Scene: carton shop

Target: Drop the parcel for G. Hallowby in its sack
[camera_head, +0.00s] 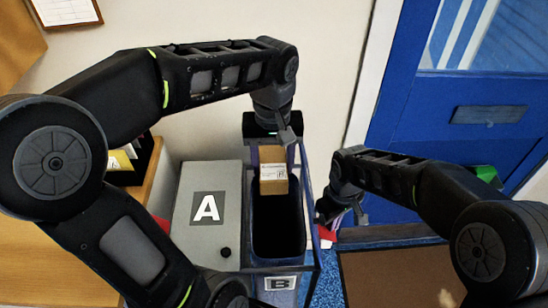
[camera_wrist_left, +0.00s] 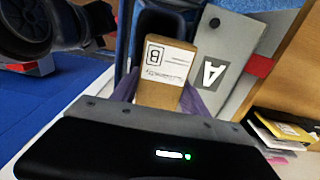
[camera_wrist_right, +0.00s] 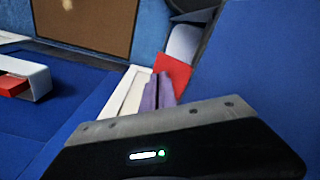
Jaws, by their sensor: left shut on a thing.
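My left gripper (camera_head: 272,140) is shut on a small brown cardboard parcel (camera_head: 273,184). In the left wrist view the parcel (camera_wrist_left: 180,88) sits between the purple fingers, its white label showing a large B; the smaller print is too small to read. The parcel is over the open dark mouth of the sack marked B (camera_head: 281,284), near its back end; I cannot tell how high. My right gripper (camera_head: 342,205) hangs to the right of sack B; in the right wrist view its fingers (camera_wrist_right: 158,92) are together, with nothing seen between them.
A grey box with a flat closed top marked A (camera_head: 208,235) stands left of sack B. A wooden desk (camera_head: 40,240) is at the left. A blue door (camera_head: 480,140) and a brown mat (camera_head: 390,275) are at the right. Red items lie near sack B's right side.

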